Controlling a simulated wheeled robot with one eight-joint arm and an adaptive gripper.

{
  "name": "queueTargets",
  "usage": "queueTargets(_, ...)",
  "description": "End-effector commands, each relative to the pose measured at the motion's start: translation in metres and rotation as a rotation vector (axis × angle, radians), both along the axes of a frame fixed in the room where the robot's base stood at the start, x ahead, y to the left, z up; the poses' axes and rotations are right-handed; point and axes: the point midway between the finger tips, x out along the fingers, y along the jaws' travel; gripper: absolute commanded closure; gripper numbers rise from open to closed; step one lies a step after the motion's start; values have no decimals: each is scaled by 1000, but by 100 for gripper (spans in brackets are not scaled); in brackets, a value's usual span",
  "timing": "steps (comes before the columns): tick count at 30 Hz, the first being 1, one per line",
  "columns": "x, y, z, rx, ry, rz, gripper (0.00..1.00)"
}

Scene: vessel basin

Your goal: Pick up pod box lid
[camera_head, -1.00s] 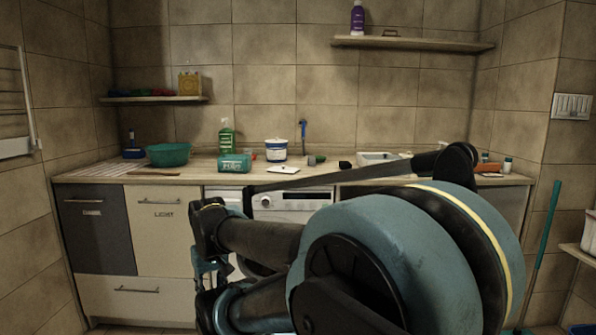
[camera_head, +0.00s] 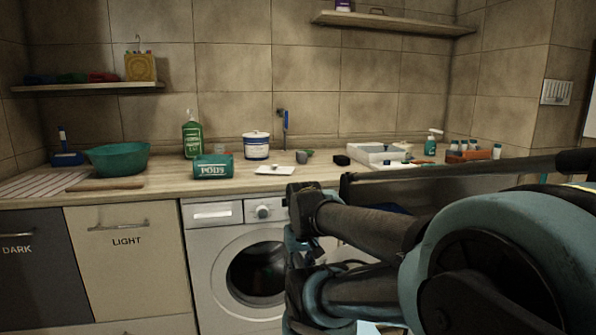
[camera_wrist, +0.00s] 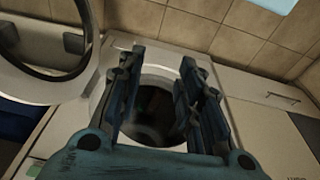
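The teal pod box (camera_head: 213,167), marked PODS, stands on the countertop behind the washing machine's front edge. Its top looks closed in the head view, but I cannot make out the lid as a separate part. A flat white item (camera_head: 275,170) lies on the counter to its right. My gripper (camera_wrist: 160,78) is open and empty in the wrist view, its fingers spread in front of the washing machine's round opening. It is low, below the counter, apart from the pod box. The pod box is not in the wrist view.
The washing machine (camera_head: 215,290) has its drum opening showing; its round door (camera_wrist: 45,80) stands open in the wrist view. A white-and-blue tub (camera_head: 256,146), green bottle (camera_head: 193,137), teal basin (camera_head: 117,158) and white tray (camera_head: 376,154) stand on the counter.

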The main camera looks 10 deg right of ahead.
Motion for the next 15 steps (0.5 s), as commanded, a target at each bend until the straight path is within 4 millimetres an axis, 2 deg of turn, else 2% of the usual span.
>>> queueTargets(11,0,0,0,0,0,0,67)
queueTargets(12,0,0,0,0,0,0,64)
queueTargets(15,-7,0,6,4,-10,-8,42)
